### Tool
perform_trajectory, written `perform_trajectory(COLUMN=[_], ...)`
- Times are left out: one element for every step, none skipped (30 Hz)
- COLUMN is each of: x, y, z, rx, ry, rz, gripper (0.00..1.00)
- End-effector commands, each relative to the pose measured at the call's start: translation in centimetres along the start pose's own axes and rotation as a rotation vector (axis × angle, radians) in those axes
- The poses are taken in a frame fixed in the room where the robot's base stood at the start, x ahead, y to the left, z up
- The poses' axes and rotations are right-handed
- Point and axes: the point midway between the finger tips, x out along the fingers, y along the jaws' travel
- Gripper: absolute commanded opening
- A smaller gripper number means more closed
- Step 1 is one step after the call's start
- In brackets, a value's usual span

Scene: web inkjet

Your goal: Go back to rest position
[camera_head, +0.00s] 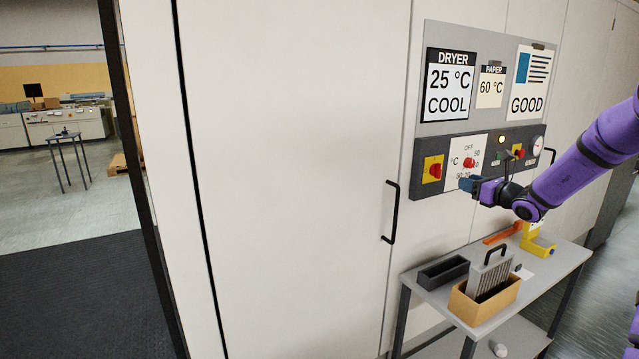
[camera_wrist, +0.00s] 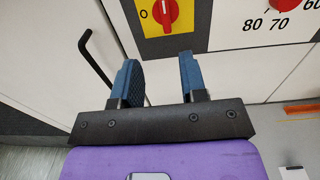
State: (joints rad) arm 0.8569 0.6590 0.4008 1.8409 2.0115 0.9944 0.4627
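My gripper (camera_head: 468,184) is at the end of my purple arm, in front of the dryer control panel on the right side of the head view. In the wrist view my gripper (camera_wrist: 158,75) shows two blue fingers standing apart with nothing between them. The control panel (camera_head: 478,160) has a red rotary switch on a yellow plate (camera_head: 433,170) and a red temperature knob (camera_head: 468,163). In the wrist view the red switch (camera_wrist: 166,12) lies just beyond the fingertips, apart from them, and the temperature knob (camera_wrist: 287,4) is at the top right.
A grey side table (camera_head: 440,294) stands below my gripper with a dark tray (camera_head: 443,272), a cardboard box (camera_head: 484,306) and a yellow tool (camera_head: 538,241). A black door handle (camera_head: 392,212) juts from the cabinet. The floor at the left (camera_head: 85,290) is clear.

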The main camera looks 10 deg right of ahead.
Motion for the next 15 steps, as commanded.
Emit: perform_trajectory(x=[0.3,0.4,0.6,0.7,0.8,0.8,0.7,0.6,0.3,0.1,-0.2,-0.7,-1.1,-1.5,-2.2], y=[1.2,2.1,3.6,4.8,6.2,8.2,9.7,11.2,13.2,14.6,16.0,17.8,19.1,20.4,22.0], z=[0.8,1.2,1.9,2.4,3.0,3.8,4.4,5.0,5.6,6.0,6.4,7.0,7.3,7.7,8.1], rx=[-0.032,-0.057,-0.098,-0.134,-0.175,-0.234,-0.280,-0.326,-0.389,-0.434,-0.479,-0.543,-0.588,-0.633,-0.695], ry=[0.010,0.019,0.034,0.047,0.061,0.081,0.096,0.111,0.131,0.144,0.158,0.175,0.187,0.199,0.214], rz=[0.028,0.050,0.086,0.117,0.152,0.200,0.238,0.275,0.326,0.362,0.398,0.446,0.480,0.515,0.560], gripper=[0.39,0.39,0.39,0.39,0.39,0.39,0.39,0.39,0.39,0.39,0.39,0.39,0.39,0.39,0.39])
